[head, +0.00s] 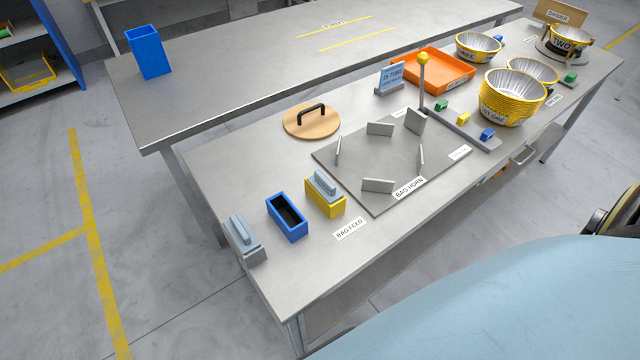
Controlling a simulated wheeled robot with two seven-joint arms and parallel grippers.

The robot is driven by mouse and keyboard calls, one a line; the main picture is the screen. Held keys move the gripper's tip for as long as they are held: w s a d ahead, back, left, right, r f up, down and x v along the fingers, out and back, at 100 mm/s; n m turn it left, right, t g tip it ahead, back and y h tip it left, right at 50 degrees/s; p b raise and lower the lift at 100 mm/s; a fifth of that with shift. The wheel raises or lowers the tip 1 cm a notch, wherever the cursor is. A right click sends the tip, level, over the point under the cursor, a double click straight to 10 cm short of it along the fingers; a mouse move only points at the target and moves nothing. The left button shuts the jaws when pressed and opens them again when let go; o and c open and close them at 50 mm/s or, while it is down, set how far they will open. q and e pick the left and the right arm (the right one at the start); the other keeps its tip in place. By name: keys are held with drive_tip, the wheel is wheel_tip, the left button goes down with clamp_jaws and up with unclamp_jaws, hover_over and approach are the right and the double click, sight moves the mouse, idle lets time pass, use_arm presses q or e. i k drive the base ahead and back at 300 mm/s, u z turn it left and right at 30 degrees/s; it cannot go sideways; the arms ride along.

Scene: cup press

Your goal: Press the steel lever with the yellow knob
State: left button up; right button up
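The steel lever (422,88) stands upright near the back right of the grey bag horn plate (375,198). A round yellow knob (423,58) sits on its top end. The lever's foot is partly hard to make out beside the plate and a grey strip with coloured blocks. Several upright grey metal fins stand in a ring on the plate. Neither of my grippers shows in the head view, and nothing touches the lever.
An orange tray (435,70) and a small blue sign (390,78) stand behind the lever. Stacked foil-lined yellow cups (512,98) stand to its right. A round wooden lid (312,121) lies left. Blue (287,217) and yellow (325,198) bins stand front left.

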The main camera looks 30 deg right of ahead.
sight(423, 58)
drive_tip(key=z, duration=1.7)
drive_tip(key=k, duration=0.5)
drive_tip(key=z, duration=1.2)
drive_tip(key=i, duration=2.4)
drive_tip(key=u, duration=0.95)
